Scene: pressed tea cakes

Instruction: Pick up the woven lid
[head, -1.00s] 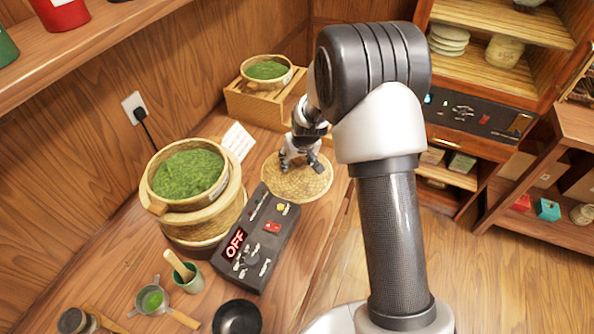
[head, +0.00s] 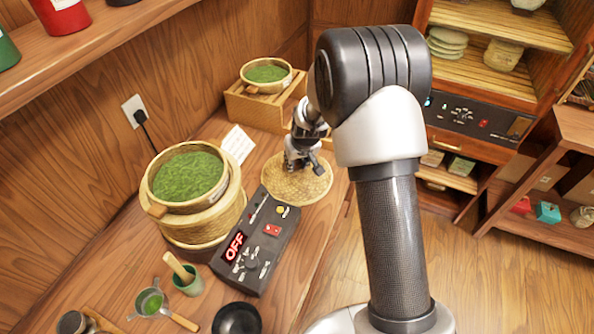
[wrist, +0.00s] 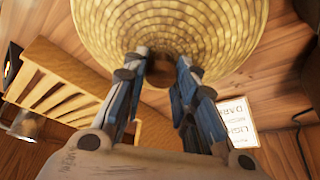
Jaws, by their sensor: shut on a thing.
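The woven lid (head: 296,187) is a round, straw-coloured disc on the wooden counter, right of the control box. It also fills the top of the wrist view (wrist: 220,45), with a small brown knob (wrist: 161,72) at its middle. My gripper (head: 303,165) is over the lid's centre. In the wrist view its two fingers (wrist: 160,75) are on either side of the knob, shut on it. I cannot tell from these views whether the lid is touching the counter.
The control box (head: 255,262) reading OFF lies close to the lid's left. A steamer with green leaves (head: 195,215) stands further left. A slatted wooden stand (head: 250,108) with a second basket (head: 267,85) is behind.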

